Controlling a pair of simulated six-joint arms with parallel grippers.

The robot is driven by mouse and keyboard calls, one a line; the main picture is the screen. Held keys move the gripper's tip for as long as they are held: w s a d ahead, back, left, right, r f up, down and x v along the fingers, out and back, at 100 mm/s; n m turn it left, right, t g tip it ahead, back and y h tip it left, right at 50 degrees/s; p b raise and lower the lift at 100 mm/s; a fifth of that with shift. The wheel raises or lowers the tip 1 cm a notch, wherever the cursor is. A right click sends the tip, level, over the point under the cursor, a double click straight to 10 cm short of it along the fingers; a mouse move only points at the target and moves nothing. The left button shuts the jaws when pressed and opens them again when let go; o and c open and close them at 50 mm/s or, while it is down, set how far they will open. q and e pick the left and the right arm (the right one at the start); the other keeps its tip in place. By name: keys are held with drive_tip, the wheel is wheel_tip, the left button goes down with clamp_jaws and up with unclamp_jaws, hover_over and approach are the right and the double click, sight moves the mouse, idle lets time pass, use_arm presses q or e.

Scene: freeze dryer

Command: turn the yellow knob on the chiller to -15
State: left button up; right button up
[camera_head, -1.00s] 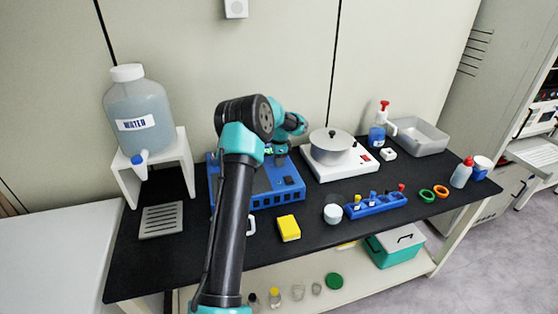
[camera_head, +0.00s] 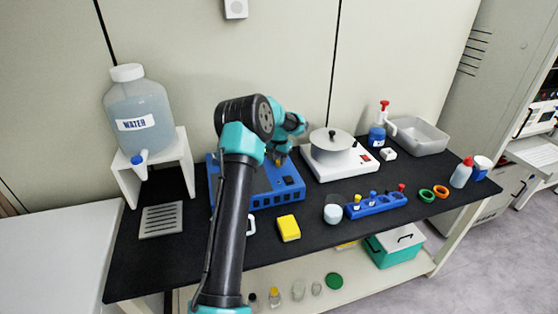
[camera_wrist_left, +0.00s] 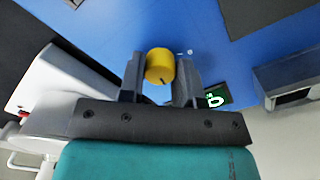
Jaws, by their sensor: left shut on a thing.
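The chiller is a blue box (camera_head: 258,198) on the black bench, partly hidden behind my left arm in the head view. Its blue top fills much of the left wrist view (camera_wrist_left: 165,22). The yellow knob (camera_wrist_left: 160,65) has a dark pointer line, which points toward the lower right in the wrist view. My left gripper (camera_wrist_left: 160,75) is shut on the knob, one finger on each side. A small green-lit display (camera_wrist_left: 216,98) sits beside the knob, partly covered; its reading is not clear. My right gripper is not in view.
A white hotplate (camera_head: 342,165) with a grey pot stands right of the chiller. A water jug (camera_head: 137,105) on a white stand is at the left. A yellow block (camera_head: 288,228) and a blue tube rack (camera_head: 376,204) lie in front.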

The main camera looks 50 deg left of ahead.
use_arm(q)
drive_tip(key=shift+n, duration=1.1)
drive_tip(key=o, duration=0.9)
wheel_tip(320, 180, up, 18)
drive_tip(key=shift+f, duration=0.25)
